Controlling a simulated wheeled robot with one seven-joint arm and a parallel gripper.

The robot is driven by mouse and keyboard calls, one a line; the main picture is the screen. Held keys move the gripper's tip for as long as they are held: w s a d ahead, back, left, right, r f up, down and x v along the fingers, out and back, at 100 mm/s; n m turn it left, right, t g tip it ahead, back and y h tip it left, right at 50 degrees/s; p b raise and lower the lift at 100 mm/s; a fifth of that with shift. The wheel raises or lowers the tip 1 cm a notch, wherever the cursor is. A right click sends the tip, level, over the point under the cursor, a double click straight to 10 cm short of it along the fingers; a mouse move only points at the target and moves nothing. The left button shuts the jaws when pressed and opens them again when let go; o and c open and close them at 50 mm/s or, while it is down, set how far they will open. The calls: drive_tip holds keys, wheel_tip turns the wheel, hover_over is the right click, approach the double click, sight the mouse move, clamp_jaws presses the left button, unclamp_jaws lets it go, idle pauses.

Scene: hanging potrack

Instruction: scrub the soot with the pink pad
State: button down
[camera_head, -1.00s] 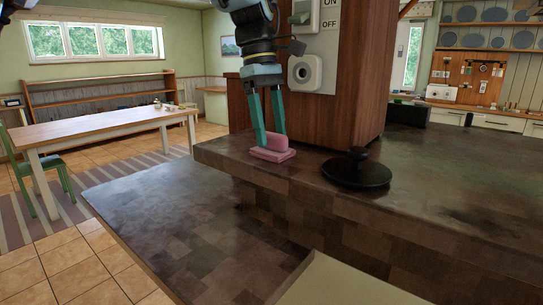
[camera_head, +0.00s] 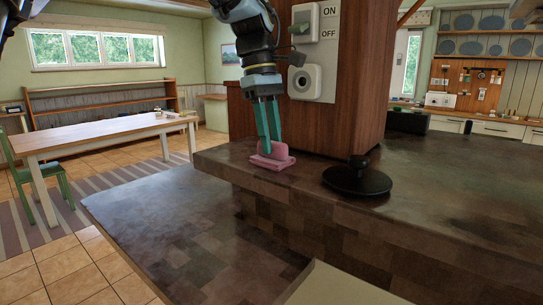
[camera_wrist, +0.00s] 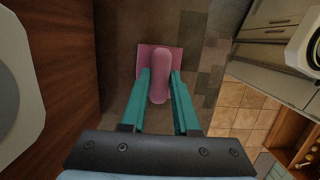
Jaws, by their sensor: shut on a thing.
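The pink pad (camera_head: 272,157) rests at the left end of the raised dark counter ledge, beside the wooden column. It has a flat base and a raised rounded grip. My gripper (camera_head: 268,138) points down with its teal fingers closed on the pad's grip. In the wrist view the pink pad (camera_wrist: 160,75) lies between the fingertips of my gripper (camera_wrist: 160,85). A dark smudge that may be the soot (camera_head: 478,222) shows on the counter top at the right.
A round black lid-like thing with a knob (camera_head: 357,178) stands on the ledge right of the pad. The wooden column (camera_head: 355,80) carries an ON/OFF panel (camera_head: 316,50). A lower counter (camera_head: 170,220) spreads in front. A table (camera_head: 110,132) stands at far left.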

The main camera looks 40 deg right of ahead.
drive_tip(key=shift+r, duration=0.1)
idle(0.3)
wheel_tip(320, 180, up, 6)
drive_tip(key=p, duration=0.6)
idle(0.6)
